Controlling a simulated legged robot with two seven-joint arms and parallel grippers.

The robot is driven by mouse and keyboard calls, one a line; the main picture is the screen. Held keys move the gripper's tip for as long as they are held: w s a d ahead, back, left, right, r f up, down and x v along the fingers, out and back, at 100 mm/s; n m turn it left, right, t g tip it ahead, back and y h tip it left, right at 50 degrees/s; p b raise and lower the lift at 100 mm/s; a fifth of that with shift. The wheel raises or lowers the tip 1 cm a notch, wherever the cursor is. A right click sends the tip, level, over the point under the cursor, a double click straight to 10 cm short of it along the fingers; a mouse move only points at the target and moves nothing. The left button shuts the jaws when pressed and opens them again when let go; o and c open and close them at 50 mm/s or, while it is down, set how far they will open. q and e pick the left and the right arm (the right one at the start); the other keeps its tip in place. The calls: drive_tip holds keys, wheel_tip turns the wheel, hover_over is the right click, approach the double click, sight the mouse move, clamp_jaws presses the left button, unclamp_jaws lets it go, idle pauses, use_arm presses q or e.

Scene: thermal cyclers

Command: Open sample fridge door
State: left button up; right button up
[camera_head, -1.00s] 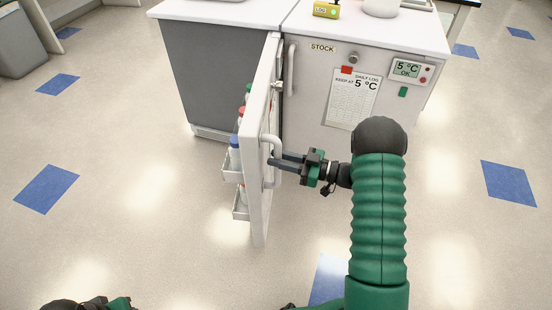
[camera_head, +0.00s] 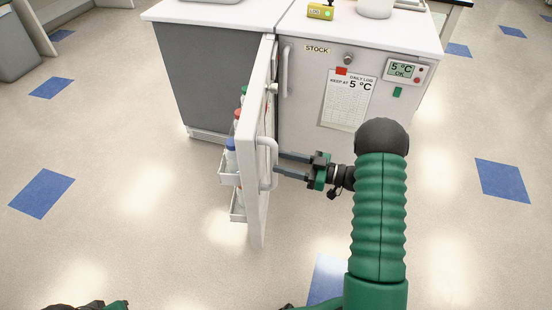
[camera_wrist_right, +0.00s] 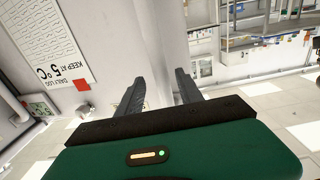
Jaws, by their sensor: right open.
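The white fridge door (camera_head: 256,140) stands swung out toward me in the head view, seen nearly edge-on. Its inner side faces left and carries shelves (camera_head: 232,170) with several bottles. Its white bar handle (camera_head: 267,162) is on the right face. My right gripper (camera_head: 277,165) is open, its two dark fingers pointing left, with the tips at or just right of the handle; contact cannot be told. In the right wrist view the open fingers (camera_wrist_right: 160,90) point toward a pale upright surface. My left gripper is not in view; only a dark-and-green part of mine shows at the bottom left.
A closed fridge front marked STOCK (camera_head: 317,49) stands right of the door, with its own handle (camera_head: 287,72), a log sheet (camera_head: 347,102) and a 5 °C display (camera_head: 402,69). A grey cabinet panel (camera_head: 220,80) is left of the door. The floor in front is clear.

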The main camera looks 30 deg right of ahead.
drive_tip(key=p+v, duration=0.2)
drive_tip(key=v, duration=1.2)
drive_tip(key=shift+w, duration=0.1)
